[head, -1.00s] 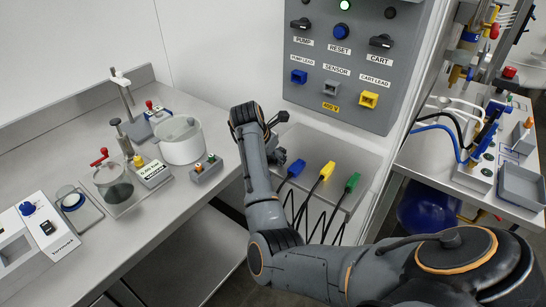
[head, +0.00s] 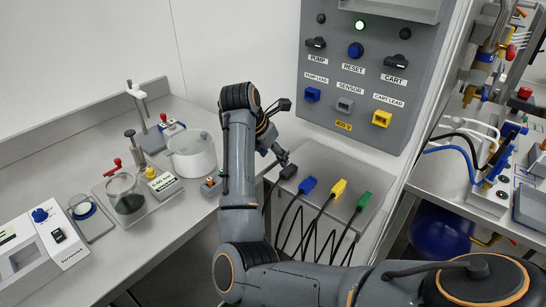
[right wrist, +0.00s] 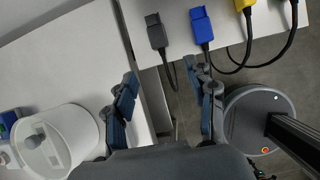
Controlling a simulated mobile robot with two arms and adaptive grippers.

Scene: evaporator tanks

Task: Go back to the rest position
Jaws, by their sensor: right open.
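My right gripper (head: 278,152) is open and empty, in front of the left end of the grey lead shelf. In the right wrist view its two fingers (right wrist: 165,100) stand wide apart with nothing between them. A dark grey plug (head: 288,171) lies on the shelf just below the gripper; it also shows in the right wrist view (right wrist: 155,32), beyond the fingers. A blue plug (head: 308,184), a yellow plug (head: 339,187) and a green plug (head: 363,200) lie in a row to its right. My left gripper is not in view.
The control panel (head: 350,108), with a lit green lamp, hangs above the shelf. Left of my arm, the bench (head: 85,160) holds a white pot (head: 192,155), a glass beaker (head: 124,193) and instruments. A cluttered side bench (head: 425,180) stands at the right.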

